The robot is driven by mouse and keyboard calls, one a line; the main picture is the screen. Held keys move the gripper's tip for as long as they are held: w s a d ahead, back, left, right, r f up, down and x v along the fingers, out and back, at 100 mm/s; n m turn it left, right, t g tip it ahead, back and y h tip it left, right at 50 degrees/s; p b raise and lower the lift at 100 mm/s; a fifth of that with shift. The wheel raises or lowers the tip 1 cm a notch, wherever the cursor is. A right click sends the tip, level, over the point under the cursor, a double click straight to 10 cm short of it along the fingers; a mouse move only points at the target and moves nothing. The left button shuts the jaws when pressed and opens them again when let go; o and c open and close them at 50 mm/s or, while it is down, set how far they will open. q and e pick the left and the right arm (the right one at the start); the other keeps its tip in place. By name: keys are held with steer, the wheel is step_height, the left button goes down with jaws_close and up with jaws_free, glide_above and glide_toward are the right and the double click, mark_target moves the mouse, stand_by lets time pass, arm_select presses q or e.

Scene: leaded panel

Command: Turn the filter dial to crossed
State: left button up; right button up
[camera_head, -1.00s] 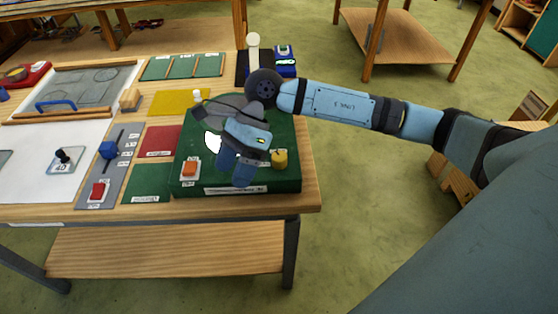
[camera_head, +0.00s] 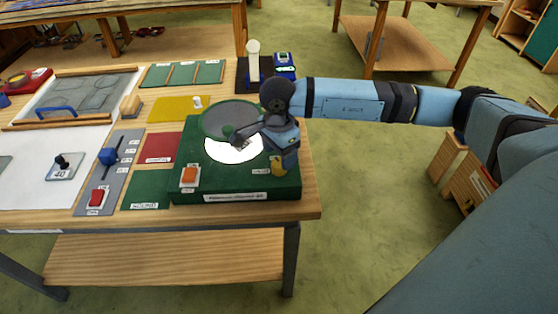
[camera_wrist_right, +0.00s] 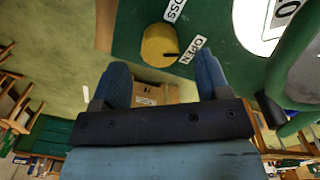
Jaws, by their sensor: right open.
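The filter dial is a round yellow knob on the right side of the green box (camera_head: 230,189). In the head view the dial (camera_head: 278,168) is partly hidden by my right gripper (camera_head: 284,163). In the right wrist view the dial (camera_wrist_right: 158,45) shows a dark mark pointing towards the OPEN label (camera_wrist_right: 192,50). A second label, partly cut off and ending in "OSS" (camera_wrist_right: 176,10), stands beyond it. My right gripper (camera_wrist_right: 162,62) is open, one finger to each side of the dial's line. I cannot tell whether the fingers touch it.
A lit white disc (camera_head: 233,150) and a tilted grey-green round plate (camera_head: 228,118) are left of my gripper. An orange switch (camera_head: 189,176) sits at the box's front left. A white-topped post (camera_head: 253,60) and blue device (camera_head: 284,62) stand behind.

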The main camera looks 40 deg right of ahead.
mark_target(279, 163)
steer(key=shift+f, duration=1.95)
steer(key=c, duration=0.9)
